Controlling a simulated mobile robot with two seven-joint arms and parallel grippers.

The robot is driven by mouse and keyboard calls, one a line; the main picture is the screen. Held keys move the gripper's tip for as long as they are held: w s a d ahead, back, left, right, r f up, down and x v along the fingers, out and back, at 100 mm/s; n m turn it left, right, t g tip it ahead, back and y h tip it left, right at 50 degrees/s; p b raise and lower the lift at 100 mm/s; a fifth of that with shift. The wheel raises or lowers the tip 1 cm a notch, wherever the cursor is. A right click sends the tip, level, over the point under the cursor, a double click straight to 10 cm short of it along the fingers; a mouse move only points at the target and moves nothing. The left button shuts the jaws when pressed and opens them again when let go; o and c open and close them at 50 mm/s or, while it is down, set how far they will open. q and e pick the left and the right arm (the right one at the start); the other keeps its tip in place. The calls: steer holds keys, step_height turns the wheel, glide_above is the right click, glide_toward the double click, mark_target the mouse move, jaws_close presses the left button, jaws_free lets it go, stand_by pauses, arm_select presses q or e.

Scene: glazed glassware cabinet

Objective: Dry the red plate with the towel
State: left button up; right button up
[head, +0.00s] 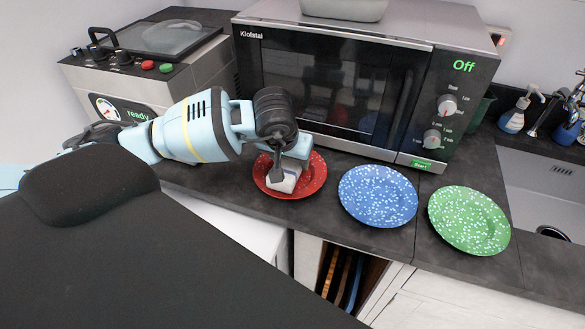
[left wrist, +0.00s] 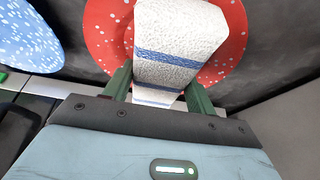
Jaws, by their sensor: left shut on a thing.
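The red plate (head: 306,178) with white specks lies on the dark counter in front of the microwave. It also shows in the left wrist view (left wrist: 105,35). My left gripper (head: 285,173) is over the plate, shut on a folded white towel (left wrist: 178,38) with blue stripes. The towel (head: 284,182) is over the plate and hides its middle; I cannot tell whether it touches the surface. My left gripper's green fingers (left wrist: 160,90) sit on both sides of the towel. My right gripper is not in view.
A blue speckled plate (head: 378,196) and a green speckled plate (head: 469,220) lie to the right. The microwave (head: 345,85) stands close behind. A steel appliance (head: 150,75) is at the back left, a sink (head: 545,185) at the right.

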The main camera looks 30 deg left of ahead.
arm_select(q)
steer(key=shift+d, duration=0.65)
steer(key=shift+a, duration=0.15)
steer(key=shift+a, duration=0.55)
steer(key=shift+d, duration=0.1)
steer(key=shift+d, duration=0.6)
steer(key=shift+r, duration=0.1)
